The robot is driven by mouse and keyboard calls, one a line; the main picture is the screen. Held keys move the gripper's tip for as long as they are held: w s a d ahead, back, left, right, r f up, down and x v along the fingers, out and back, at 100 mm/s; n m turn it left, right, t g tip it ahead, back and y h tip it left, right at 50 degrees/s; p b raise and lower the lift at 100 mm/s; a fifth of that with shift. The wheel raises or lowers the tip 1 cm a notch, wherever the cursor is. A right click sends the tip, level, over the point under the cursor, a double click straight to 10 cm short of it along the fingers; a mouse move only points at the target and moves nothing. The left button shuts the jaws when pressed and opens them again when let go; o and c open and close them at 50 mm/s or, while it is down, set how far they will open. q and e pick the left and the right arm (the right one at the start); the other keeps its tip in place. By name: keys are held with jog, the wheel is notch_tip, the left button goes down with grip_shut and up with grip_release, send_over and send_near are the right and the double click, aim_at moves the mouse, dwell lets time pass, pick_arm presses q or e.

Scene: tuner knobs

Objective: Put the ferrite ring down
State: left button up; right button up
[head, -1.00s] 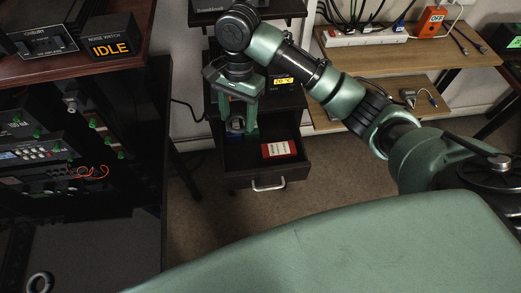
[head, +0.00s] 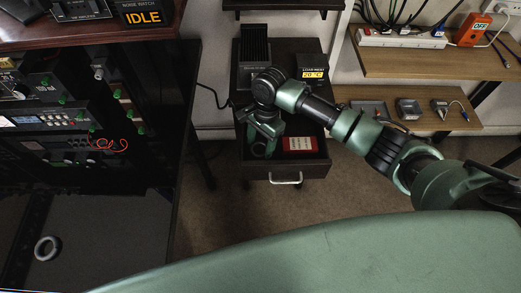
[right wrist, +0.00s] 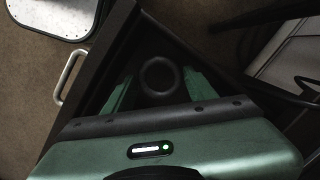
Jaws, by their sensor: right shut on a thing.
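A dark ring, the ferrite ring (right wrist: 158,93), is between the two green fingers of my right gripper (right wrist: 158,88) in the right wrist view. In the head view my right gripper (head: 261,148) points down into the open drawer (head: 310,166), at its left side, shut on the ring. I cannot tell whether the ring touches the drawer floor. A second, grey ring (head: 38,249) lies flat on the dark surface at the lower left. My left gripper is not in view.
A black finned block (head: 254,50) and a yellow-lit display (head: 315,73) stand above. An equipment rack (head: 60,120) is on the left.

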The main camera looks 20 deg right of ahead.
aim_at(260, 151)
jog(key=shift+f, duration=1.8)
jog(key=o, duration=1.2)
jog(key=shift+f, duration=0.15)
jog(key=shift+c, duration=0.2)
notch_tip(260, 151, up, 12)
jog(key=d+p, duration=0.1)
jog(key=shift+w+d, duration=0.25)
jog(key=shift+w, duration=0.1)
